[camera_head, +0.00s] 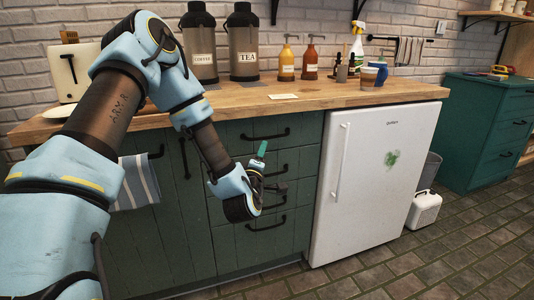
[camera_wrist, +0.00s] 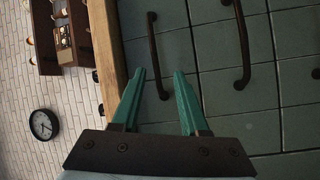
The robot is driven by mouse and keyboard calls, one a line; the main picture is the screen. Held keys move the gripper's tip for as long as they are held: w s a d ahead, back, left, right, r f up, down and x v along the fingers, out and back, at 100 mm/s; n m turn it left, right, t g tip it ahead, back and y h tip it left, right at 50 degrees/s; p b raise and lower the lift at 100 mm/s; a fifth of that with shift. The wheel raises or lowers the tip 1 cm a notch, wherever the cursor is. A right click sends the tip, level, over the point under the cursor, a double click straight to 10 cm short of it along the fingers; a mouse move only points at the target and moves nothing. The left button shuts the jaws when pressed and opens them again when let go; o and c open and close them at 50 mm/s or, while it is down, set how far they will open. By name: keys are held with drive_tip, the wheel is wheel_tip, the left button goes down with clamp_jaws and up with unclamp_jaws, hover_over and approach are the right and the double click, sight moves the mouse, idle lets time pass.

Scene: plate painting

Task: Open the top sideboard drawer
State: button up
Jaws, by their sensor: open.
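The green sideboard (camera_head: 231,236) stands under a wooden worktop, with a column of drawers on its right side. The top drawer (camera_head: 300,131) is shut and has a dark bar handle (camera_head: 265,135), which also shows in the wrist view (camera_wrist: 153,40). The handle below it (camera_wrist: 240,50) is visible there too. My gripper (camera_head: 263,147) is open and empty, in front of the drawers just below the top handle. In the wrist view, its teal fingers (camera_wrist: 159,74) appear on either side of one end of the top handle. I cannot tell how far they are from it.
A white fridge (camera_head: 372,180) stands to the right of the drawers. A striped towel (camera_head: 136,183) hangs at the left. The worktop (camera_head: 330,97) holds canisters, bottles and cups. A teal cabinet (camera_head: 488,125) stands farther right. The tiled floor (camera_head: 400,270) in front is clear.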

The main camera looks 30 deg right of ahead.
sight(268, 138)
drive_tip(key=w+d+n+t, duration=0.1)
drive_tip(key=w+d, duration=0.1)
drive_tip(key=w+d+r+n+t, duration=0.1)
drive_tip(key=w, duration=0.1)
drive_tip(key=w+d+n, duration=0.1)
drive_tip(key=w+d, duration=0.1)
drive_tip(key=shift+w+d+r+n+t+y, duration=0.25)
drive_tip(key=shift+w+d+n+t+y, duration=0.05)
drive_tip(key=shift+w+d+n+t, duration=0.1)
drive_tip(key=shift+a, duration=0.1)
drive_tip(key=shift+c, duration=0.3)
clamp_jaws()
idle(1.2)
